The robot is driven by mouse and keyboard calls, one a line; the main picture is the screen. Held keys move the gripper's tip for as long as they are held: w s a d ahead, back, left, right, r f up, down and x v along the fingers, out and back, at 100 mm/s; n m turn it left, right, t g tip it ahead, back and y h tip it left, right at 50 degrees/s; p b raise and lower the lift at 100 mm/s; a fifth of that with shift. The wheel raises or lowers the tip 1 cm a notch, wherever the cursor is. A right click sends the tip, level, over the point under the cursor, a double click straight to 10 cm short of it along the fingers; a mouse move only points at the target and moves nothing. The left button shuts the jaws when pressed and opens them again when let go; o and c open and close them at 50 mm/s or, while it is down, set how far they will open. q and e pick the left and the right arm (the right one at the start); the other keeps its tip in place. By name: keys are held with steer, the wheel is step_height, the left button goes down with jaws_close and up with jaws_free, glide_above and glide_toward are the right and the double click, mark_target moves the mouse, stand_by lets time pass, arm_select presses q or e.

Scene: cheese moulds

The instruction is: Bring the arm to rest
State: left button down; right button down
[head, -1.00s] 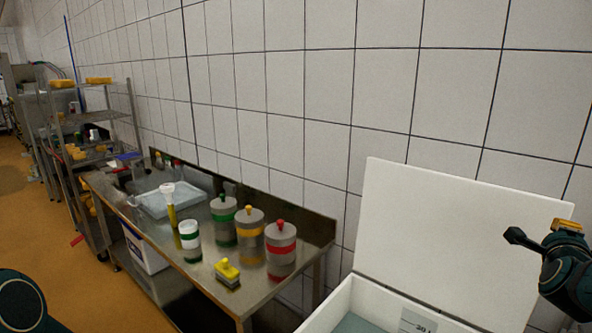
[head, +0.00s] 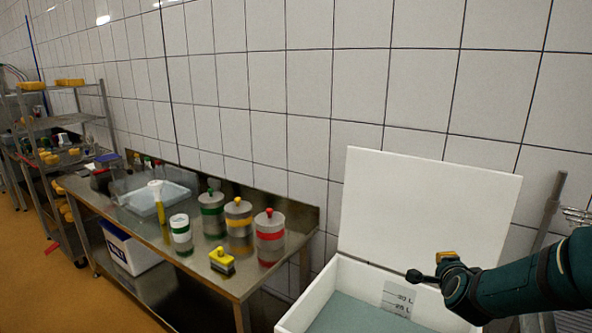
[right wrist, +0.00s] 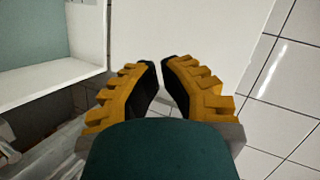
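My right arm comes in from the right in the head view, in front of the white box. Its gripper (head: 422,277) is above the box's right part, in front of the raised lid. In the right wrist view, the two yellow-and-black fingers of my right gripper (right wrist: 161,63) lean together with only a narrow gap at the tips. Nothing shows between them. My left arm and gripper are out of view.
The white box (head: 312,296) stands open, its lid (head: 425,205) raised near the tiled wall. A steel table (head: 215,280) at left holds several banded canisters (head: 270,245), a yellow-topped block (head: 222,263) and a clear tub (head: 160,199). A shelf rack (head: 60,122) stands farther left.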

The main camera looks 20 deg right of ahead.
steer(key=w+a+f+n+g+y, duration=0.25)
steer(key=a+f+n+y, duration=0.65)
steer(key=a+f, duration=1.25)
steer(key=s+a+f+n+g+y, duration=0.1)
steer(key=s+a+f+n+g, duration=0.1)
steer(key=s+a+f+n, duration=0.1)
steer(key=s+a+f+n+g, duration=0.2)
steer(key=s+a+f+n, duration=0.2)
steer(key=a, duration=0.6)
steer(key=s+a+f+n+g+y, duration=0.1)
steer(key=s+a+f+n+g, duration=0.1)
steer(key=s+a, duration=0.5)
steer(key=f+n+b, duration=0.1)
steer(key=n, duration=0.1)
steer(key=shift+s+f+n+y, duration=0.3)
steer(key=shift+s, duration=0.05)
